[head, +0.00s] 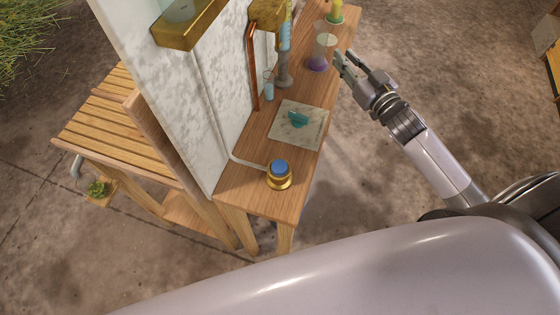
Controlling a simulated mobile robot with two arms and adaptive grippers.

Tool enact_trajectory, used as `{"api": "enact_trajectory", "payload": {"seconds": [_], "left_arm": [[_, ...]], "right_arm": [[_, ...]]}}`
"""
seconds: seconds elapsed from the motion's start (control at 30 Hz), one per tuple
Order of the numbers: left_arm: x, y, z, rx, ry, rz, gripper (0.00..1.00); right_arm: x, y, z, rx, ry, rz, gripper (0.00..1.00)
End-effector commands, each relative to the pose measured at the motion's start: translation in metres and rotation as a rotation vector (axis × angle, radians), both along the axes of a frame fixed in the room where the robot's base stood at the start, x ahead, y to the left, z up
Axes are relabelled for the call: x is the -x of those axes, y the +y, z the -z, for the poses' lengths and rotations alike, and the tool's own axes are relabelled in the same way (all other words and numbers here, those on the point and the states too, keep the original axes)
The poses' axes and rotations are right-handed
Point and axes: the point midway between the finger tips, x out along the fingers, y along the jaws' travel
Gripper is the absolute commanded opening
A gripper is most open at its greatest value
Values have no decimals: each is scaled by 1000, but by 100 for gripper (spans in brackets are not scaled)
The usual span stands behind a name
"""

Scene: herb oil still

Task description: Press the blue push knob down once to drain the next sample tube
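The blue push knob (279,166) sits on a round gold base (279,182) near the close end of the narrow wooden table. A pale tube runs from the base to the white panel. A small glass tube with light blue liquid (268,88) stands farther back, beside a copper pipe. My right gripper (344,57) is at the table's right edge, well beyond the knob and close to a flask with purple liquid. Its fingers look apart with nothing between them. Whether it touches the flask is not clear. My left gripper is not in view.
A pale board (298,125) with a teal piece (298,119) lies between knob and flask. The brass still (268,14) and a tall marbled panel (165,75) border the table's left side. The purple flask (318,62) stands near the right edge. Floor right of the table is clear.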

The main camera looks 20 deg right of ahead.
Motion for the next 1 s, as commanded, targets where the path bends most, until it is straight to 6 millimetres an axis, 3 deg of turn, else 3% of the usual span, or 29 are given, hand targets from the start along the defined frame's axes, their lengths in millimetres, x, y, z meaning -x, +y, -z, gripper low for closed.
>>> {"api": "enact_trajectory", "payload": {"seconds": [0.27, 1.0], "left_arm": [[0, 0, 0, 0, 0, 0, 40], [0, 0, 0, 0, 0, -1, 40]], "right_arm": [[0, 0, 0, 0, 0, 0, 0], [0, 0, 0, 0, 0, 0, 0]]}}
